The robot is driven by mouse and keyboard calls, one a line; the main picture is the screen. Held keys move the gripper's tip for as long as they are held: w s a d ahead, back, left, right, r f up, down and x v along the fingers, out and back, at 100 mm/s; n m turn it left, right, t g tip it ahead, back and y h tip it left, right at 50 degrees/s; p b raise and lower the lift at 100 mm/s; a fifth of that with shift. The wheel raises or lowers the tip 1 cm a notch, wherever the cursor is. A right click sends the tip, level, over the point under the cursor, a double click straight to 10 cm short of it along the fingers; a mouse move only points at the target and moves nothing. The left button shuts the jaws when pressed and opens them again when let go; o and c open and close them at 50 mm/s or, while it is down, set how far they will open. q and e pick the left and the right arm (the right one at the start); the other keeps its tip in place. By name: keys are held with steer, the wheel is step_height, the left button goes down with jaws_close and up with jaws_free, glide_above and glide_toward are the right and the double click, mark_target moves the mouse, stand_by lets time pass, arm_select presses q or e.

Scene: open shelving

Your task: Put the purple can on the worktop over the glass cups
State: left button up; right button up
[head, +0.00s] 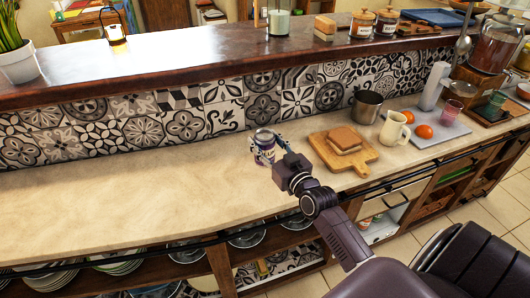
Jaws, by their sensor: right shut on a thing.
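The purple can (264,155) is upright at the middle of the pale worktop (130,190), in front of the tiled wall. My right gripper (268,142) is shut on it, with the fingers around its upper part. I cannot tell whether the can's base touches the worktop or is slightly above it. Small reddish and green cups (376,218) show in an open compartment under the worktop, right of my right arm; I cannot tell whether they are glass. My left gripper is not in view.
Right of the can are a wooden board (362,158) with bread, a metal pot (367,106), a cream jug (394,129) and a grey tray (425,142) with oranges. The worktop left of the can is clear. Shelves below hold plates (50,278) and bowls (247,238).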

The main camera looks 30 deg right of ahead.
mark_target(270, 158)
step_height(270, 158, down, 4)
steer(key=shift+f, duration=0.2)
steer(key=o, duration=1.5)
steer(key=shift+f, duration=0.15)
steer(key=shift+c, duration=0.2)
steer(key=shift+s, duration=0.1)
steer(key=s, duration=0.3)
steer(key=s+b, duration=0.1)
steer(key=s, duration=0.2)
steer(key=s+b, duration=0.1)
steer(key=s, duration=0.3)
steer(key=shift+s+a, duration=0.1)
steer(key=shift+a, duration=0.3)
steer(key=shift+s, duration=0.85)
